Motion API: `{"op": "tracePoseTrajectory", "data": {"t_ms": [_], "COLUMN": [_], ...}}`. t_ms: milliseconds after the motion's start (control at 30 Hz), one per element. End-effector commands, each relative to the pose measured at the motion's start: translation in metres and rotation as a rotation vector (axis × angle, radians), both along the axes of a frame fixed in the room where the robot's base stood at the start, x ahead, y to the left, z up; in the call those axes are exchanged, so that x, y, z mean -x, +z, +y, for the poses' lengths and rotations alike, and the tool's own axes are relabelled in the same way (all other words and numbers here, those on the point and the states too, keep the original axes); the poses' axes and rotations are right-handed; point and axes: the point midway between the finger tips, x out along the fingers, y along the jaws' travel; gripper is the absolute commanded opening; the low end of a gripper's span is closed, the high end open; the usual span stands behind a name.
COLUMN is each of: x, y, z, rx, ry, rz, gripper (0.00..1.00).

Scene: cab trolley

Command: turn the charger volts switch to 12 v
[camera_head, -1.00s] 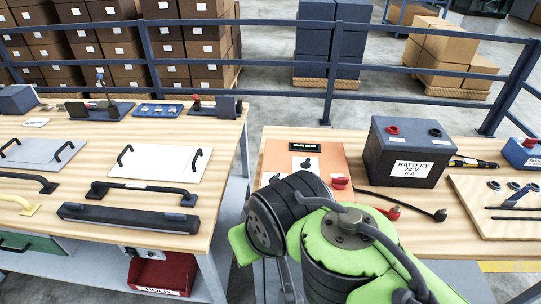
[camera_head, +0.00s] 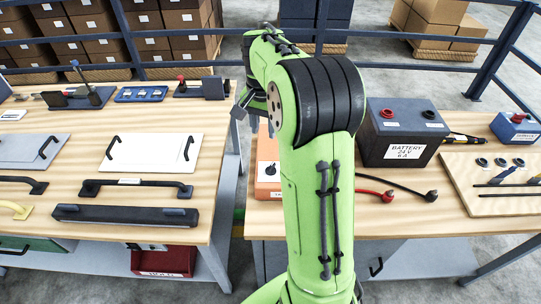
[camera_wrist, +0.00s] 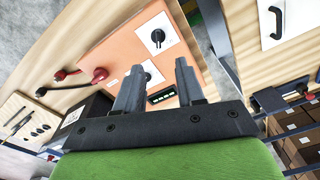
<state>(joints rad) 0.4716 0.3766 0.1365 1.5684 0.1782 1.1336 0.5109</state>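The charger is an orange box (camera_wrist: 118,48); my arm hides most of it in the head view, where its left edge shows (camera_head: 267,187). In the wrist view one black knob (camera_wrist: 157,37) sits on a white plate. A second knob (camera_wrist: 148,75) on another white plate shows between my fingers, partly covered by the left one. Their markings are too small to read, so I cannot tell which is the volts switch. My gripper (camera_wrist: 159,65) is open and empty over the charger.
A dark battery (camera_head: 405,135) labelled 24 V 6 A stands right of the charger, with red and black cable ends (camera_head: 430,196) before it. A wooden board (camera_head: 480,200) with tools lies further right. A gap separates the left table (camera_head: 110,230) from this one.

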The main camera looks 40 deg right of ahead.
Motion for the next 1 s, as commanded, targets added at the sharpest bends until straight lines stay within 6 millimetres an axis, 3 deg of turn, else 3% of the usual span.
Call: {"op": "tracePoseTrajectory", "data": {"t_ms": [100, 200, 367, 800, 1000], "x": [-0.013, -0.016, -0.015, -0.015, -0.015], "y": [-0.015, -0.023, -0.046, -0.154, -0.179], "z": [-0.026, -0.033, -0.034, -0.033, -0.033], "rx": [-0.036, -0.048, -0.050, -0.050, -0.048], "ry": [-0.112, -0.151, -0.153, -0.149, -0.149], "rz": [0.034, 0.045, 0.049, 0.049, 0.045], "gripper": [0.38, 0.38, 0.38, 0.38, 0.38]}}
